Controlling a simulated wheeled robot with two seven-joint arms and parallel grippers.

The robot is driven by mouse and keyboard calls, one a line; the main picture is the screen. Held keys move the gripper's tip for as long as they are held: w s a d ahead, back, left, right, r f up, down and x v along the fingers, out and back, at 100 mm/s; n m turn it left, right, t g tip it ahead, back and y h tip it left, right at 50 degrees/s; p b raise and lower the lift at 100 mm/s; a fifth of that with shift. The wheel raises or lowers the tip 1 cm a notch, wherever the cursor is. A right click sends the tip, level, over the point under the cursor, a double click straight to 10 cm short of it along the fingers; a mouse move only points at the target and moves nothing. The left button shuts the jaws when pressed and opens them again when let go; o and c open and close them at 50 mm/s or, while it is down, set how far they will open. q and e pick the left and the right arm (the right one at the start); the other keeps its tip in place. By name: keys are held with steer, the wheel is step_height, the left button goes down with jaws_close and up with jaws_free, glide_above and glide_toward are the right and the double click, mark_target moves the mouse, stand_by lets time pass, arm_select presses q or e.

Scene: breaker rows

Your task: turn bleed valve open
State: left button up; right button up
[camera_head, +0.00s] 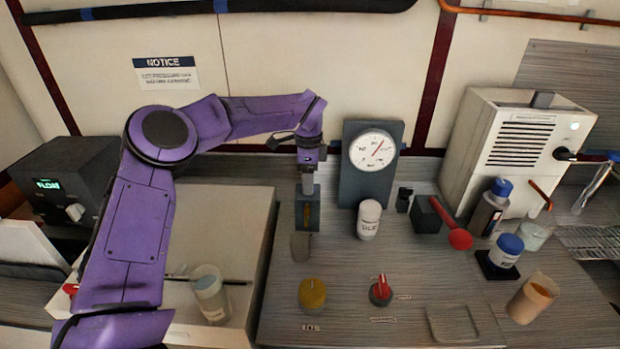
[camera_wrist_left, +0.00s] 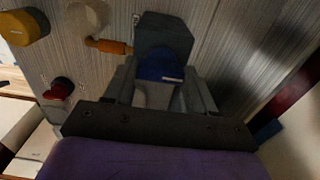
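My left gripper (camera_head: 308,184) points down over a dark block (camera_head: 307,213) at the middle of the bench. In the left wrist view, the dark block (camera_wrist_left: 163,35) has a blue knob (camera_wrist_left: 160,68) with a pale label. My left fingers (camera_wrist_left: 160,90) stand apart, one on each side of the knob. I cannot tell whether they touch it. An orange spout (camera_wrist_left: 112,46) leaves the block toward a pale cup (camera_wrist_left: 84,18). In the head view the cup (camera_head: 301,247) stands just in front of the block. My right gripper is not in view.
A yellow knob (camera_head: 312,294) and a red knob (camera_head: 381,291) sit nearer on the bench. A gauge (camera_head: 373,149), a white jar (camera_head: 369,219), a red lever (camera_head: 459,238) and several bottles stand to the right. A beaker (camera_head: 210,294) stands at left. The bench around the two knobs is mostly clear.

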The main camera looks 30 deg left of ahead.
arm_select(q)
steer(key=shift+w, duration=0.1)
steer(key=shift+r, duration=0.1)
steer(key=shift+m, duration=0.4)
steer(key=m+b, duration=0.1)
steer(key=m, duration=0.1)
steer(key=shift+a+m, duration=0.1)
steer(key=shift+m, duration=0.3)
steer(key=m, duration=0.4)
steer(key=shift+r+m, duration=0.15)
steer(key=shift+m, duration=0.15)
steer(key=m, duration=0.4)
steer(key=shift+a+r+m, duration=0.1)
steer(key=shift+m, duration=0.2)
steer(key=m+p, duration=0.1)
steer(key=m, duration=0.4)
steer(key=shift+p, duration=0.4)
steer(key=shift+m, duration=0.3)
